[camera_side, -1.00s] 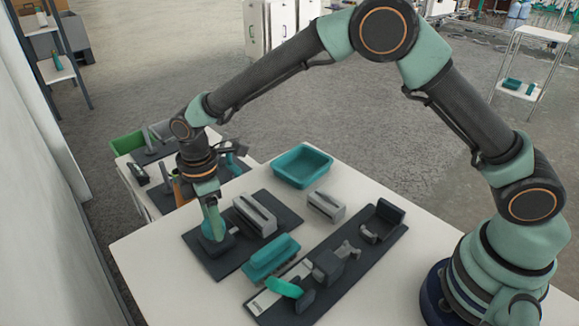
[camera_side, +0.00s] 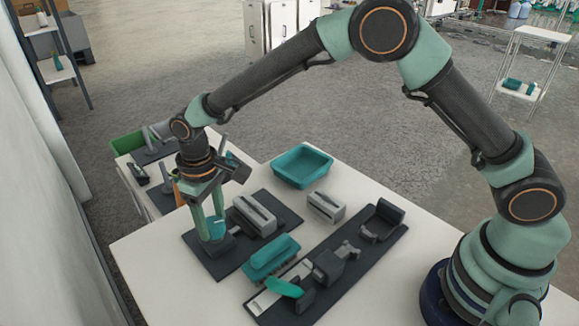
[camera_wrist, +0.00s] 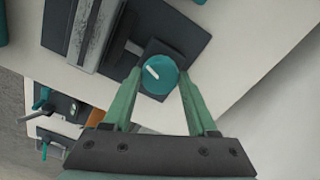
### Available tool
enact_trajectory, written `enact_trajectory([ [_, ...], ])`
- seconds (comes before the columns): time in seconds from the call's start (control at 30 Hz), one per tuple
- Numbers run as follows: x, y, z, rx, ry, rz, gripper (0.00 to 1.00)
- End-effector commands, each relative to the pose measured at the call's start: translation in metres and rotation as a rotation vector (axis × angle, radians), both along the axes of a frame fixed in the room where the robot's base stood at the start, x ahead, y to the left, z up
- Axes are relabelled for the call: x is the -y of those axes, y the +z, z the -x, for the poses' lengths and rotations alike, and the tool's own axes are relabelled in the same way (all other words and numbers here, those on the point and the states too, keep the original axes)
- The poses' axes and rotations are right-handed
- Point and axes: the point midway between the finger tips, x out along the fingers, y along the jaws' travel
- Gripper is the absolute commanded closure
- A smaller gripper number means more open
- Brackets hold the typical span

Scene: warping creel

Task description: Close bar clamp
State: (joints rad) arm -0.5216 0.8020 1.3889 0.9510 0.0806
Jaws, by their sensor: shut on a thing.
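A round teal knob (camera_side: 217,228) with a white line across its top stands on a dark block at the left end of a dark plate (camera_side: 262,264). It also shows in the wrist view (camera_wrist: 158,75). My gripper (camera_side: 209,230) points down over it, with one green finger on each side; it is shut on the knob. A grey slotted double-bar block (camera_side: 254,215) stands on the same plate, to the knob's right, joined to it by a dark piece. I take this to be the bar clamp. How wide its gap is I cannot tell.
A teal tray (camera_side: 302,166) and a grey slotted block (camera_side: 326,206) stand behind. A teal ribbed block (camera_side: 271,257) lies nearer. A long dark board (camera_side: 375,250) holds a fixture with a teal handle. A lower table with more fixtures stands beyond the left edge.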

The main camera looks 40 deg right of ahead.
Motion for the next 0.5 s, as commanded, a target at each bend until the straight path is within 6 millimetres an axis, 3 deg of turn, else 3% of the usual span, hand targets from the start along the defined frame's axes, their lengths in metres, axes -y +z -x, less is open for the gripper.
enact_trajectory([
  [0.5,-0.0003,0.002,-0.0002,0.001,-0.491,0.0,0.97],
])
